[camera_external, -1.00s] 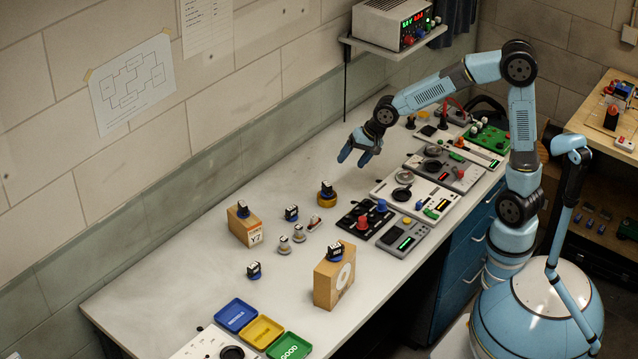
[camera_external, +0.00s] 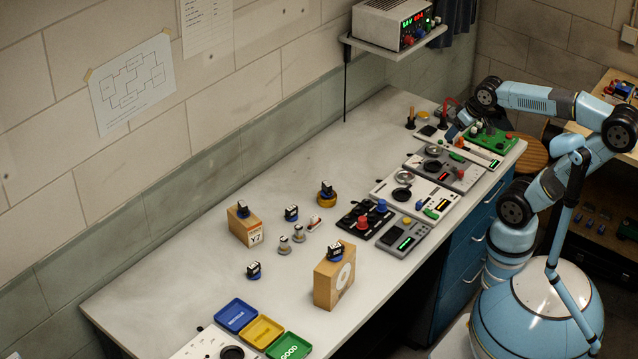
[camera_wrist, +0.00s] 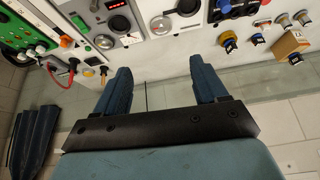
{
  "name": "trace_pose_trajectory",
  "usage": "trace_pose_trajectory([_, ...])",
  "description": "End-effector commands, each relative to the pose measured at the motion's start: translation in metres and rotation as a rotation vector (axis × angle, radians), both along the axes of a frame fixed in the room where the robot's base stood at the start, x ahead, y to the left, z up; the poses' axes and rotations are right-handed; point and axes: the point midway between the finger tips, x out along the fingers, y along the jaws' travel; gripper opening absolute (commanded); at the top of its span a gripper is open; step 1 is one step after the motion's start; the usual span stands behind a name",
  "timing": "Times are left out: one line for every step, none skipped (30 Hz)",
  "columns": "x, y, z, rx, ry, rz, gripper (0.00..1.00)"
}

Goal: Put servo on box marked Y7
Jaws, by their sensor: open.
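The cardboard box marked Y7 (camera_external: 240,231) stands on the bench toward the wall, with a small black and blue servo (camera_external: 242,209) on its top. Other similar servos are a servo (camera_external: 291,213) right of that box, a servo (camera_external: 254,270) nearer the front, and a servo (camera_external: 327,189) on a yellow ring. Another servo (camera_external: 335,251) sits on the second cardboard box (camera_external: 328,287). My gripper (camera_external: 457,130) is at the bench's far right, away from all of them. In the wrist view my gripper (camera_wrist: 161,72) is open and empty.
Blue (camera_external: 236,314), yellow (camera_external: 262,331) and green (camera_external: 289,347) trays lie at the front. Instrument panels (camera_external: 417,193) line the bench's right side, with a green board (camera_external: 490,139) near my gripper. A shelf (camera_external: 397,45) holds a power supply. The bench along the wall is clear.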

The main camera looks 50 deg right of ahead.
Motion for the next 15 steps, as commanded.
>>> trace_pose_trajectory([-0.01, -0.005, 0.0, -0.005, -0.003, 0.013, 0.72])
trace_pose_trajectory([-0.015, -0.008, -0.001, -0.008, -0.003, 0.022, 0.72])
trace_pose_trajectory([-0.02, -0.011, -0.001, -0.012, -0.003, 0.032, 0.72])
trace_pose_trajectory([-0.024, -0.012, -0.002, -0.014, -0.002, 0.038, 0.72])
trace_pose_trajectory([-0.027, -0.014, -0.002, -0.016, -0.002, 0.044, 0.72])
trace_pose_trajectory([-0.029, -0.015, -0.003, -0.017, -0.002, 0.049, 0.72])
trace_pose_trajectory([-0.031, -0.016, -0.003, -0.018, -0.001, 0.051, 0.72])
trace_pose_trajectory([-0.032, -0.016, -0.004, -0.019, -0.001, 0.054, 0.72])
trace_pose_trajectory([-0.032, -0.017, -0.004, -0.02, 0.0, 0.056, 0.72])
trace_pose_trajectory([-0.032, -0.017, -0.004, -0.02, 0.0, 0.056, 0.72])
trace_pose_trajectory([-0.032, -0.017, -0.004, -0.02, 0.0, 0.057, 0.72])
trace_pose_trajectory([-0.032, -0.017, -0.004, -0.02, 0.0, 0.057, 0.72])
trace_pose_trajectory([-0.032, -0.017, -0.004, -0.02, 0.0, 0.056, 0.72])
trace_pose_trajectory([-0.032, -0.017, -0.004, -0.02, 0.0, 0.056, 0.72])
trace_pose_trajectory([-0.032, -0.017, -0.004, -0.02, 0.0, 0.056, 0.72])
